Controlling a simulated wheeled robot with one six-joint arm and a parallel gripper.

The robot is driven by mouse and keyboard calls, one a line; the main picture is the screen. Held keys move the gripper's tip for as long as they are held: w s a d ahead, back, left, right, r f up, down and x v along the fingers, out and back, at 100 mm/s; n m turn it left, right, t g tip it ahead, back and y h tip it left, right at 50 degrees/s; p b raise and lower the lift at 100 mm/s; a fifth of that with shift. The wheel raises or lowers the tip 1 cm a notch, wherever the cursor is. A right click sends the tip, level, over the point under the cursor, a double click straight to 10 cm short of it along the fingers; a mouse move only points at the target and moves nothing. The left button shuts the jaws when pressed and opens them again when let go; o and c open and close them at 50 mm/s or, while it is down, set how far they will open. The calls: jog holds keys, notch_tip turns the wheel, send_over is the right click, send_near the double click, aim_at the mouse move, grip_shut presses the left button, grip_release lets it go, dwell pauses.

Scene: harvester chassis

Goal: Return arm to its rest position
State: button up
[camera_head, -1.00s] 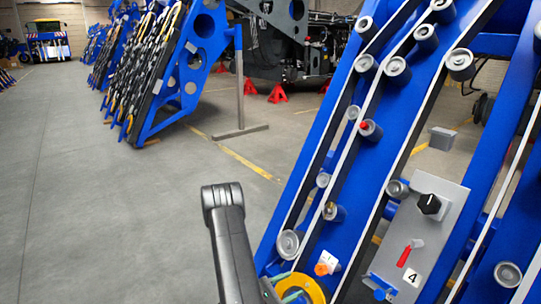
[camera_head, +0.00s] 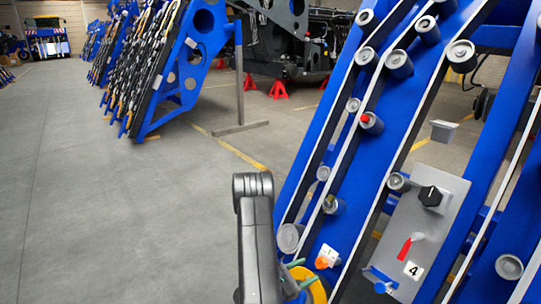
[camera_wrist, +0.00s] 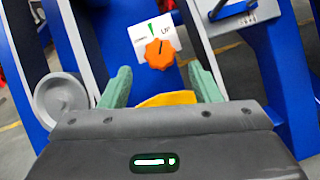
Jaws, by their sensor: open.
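My arm rises at the bottom middle of the head view, in front of the blue harvester chassis (camera_head: 352,175). In the wrist view my gripper (camera_wrist: 160,88) is open, with its two green fingers apart. An orange knob (camera_wrist: 160,54) on a white label plate shows beyond and between the fingers, and nothing is held. In the head view the green fingertips (camera_head: 301,274) show beside my arm, near the yellow disc (camera_head: 317,291) and just below the orange knob (camera_head: 322,262). Whether they touch anything cannot be told.
A grey panel (camera_head: 428,222) with a black knob (camera_head: 431,196), a red lever (camera_head: 405,248) and a blue handle (camera_head: 380,279) is on the chassis at right. Rollers (camera_head: 398,64) stick out along it. The floor (camera_head: 110,220) at left is clear.

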aim_at(319, 265)
jog(key=b+x, duration=0.1)
jog(key=x, duration=0.3)
jog(key=shift+d+f, duration=0.1)
jog(key=shift+d, duration=0.1)
jog(key=shift+w+d+r+n+p, duration=0.1)
jog(key=shift+d+r+n+p, duration=0.1)
jog(key=shift+d+n+p, duration=0.1)
jog(key=n+t+y+p, duration=0.1)
jog(key=n, duration=0.2)
jog(key=n+t+y+p, duration=0.1)
jog(key=n+t+p, duration=0.1)
jog(key=n, duration=0.2)
jog(key=shift+s+t+y, duration=0.25)
jog(key=shift+t+y, duration=0.05)
jog(key=p+v, duration=0.2)
jog(key=v, duration=0.8)
jog(key=shift+s+a, duration=0.25)
